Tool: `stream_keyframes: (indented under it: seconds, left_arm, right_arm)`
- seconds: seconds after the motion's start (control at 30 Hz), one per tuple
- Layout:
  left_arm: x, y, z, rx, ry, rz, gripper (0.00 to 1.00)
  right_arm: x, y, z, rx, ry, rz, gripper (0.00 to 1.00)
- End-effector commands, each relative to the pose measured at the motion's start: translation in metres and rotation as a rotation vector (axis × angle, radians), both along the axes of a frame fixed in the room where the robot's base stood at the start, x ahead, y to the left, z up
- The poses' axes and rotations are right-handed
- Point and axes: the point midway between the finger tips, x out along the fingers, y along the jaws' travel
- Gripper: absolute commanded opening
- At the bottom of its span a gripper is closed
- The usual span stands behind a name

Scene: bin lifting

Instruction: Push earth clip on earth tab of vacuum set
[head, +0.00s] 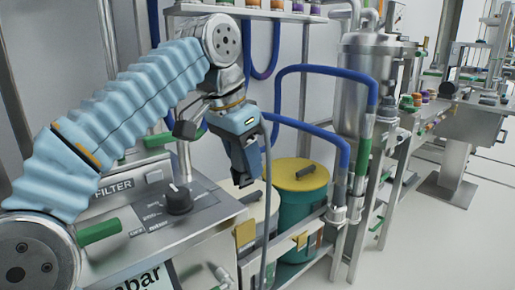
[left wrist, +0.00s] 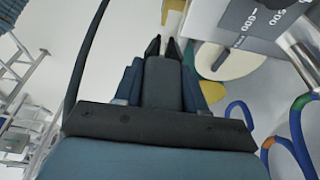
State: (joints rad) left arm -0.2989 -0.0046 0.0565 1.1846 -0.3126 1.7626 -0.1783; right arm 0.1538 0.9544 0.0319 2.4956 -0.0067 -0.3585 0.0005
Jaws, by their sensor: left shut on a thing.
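My left gripper (head: 243,178) points downward in the head view, left of and above a green drum with a yellow lid (head: 300,174). In the left wrist view, its blue fingers (left wrist: 163,85) are shut on a dark earth clip (left wrist: 163,75), whose two pointed prongs stick out past the fingertips. The clip is clear of any surface as far as I can tell. Brass-coloured plates (head: 245,233) show on the steel frame below; I cannot tell whether one is the earth tab. My right gripper is not in view.
A dark cable (head: 268,200) hangs beside the gripper. A control panel with a black knob (head: 178,198) stands at lower left. Blue hoses (head: 325,70) arch past a steel vessel (head: 362,80) on the right.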

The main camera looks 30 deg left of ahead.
Motion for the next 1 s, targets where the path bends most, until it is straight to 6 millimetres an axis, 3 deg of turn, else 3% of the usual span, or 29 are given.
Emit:
stream_keyframes:
  seconds: [0.23,0.6,0.67,1.0]
  left_arm:
    - [0.0,0.0,-0.012,0.001,0.0,0.001,0.0]
    - [-0.001,0.0,-0.049,-0.001,0.0,0.002,0.0]
    - [0.0,0.0,-0.059,0.0,0.0,0.001,0.0]
    - [-0.002,0.001,-0.049,-0.001,-0.001,0.001,0.0]
  right_arm:
    - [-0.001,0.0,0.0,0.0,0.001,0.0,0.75]
    - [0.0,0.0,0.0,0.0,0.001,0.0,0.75]
    - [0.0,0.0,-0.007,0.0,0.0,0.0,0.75]
    - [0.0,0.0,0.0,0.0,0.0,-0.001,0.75]
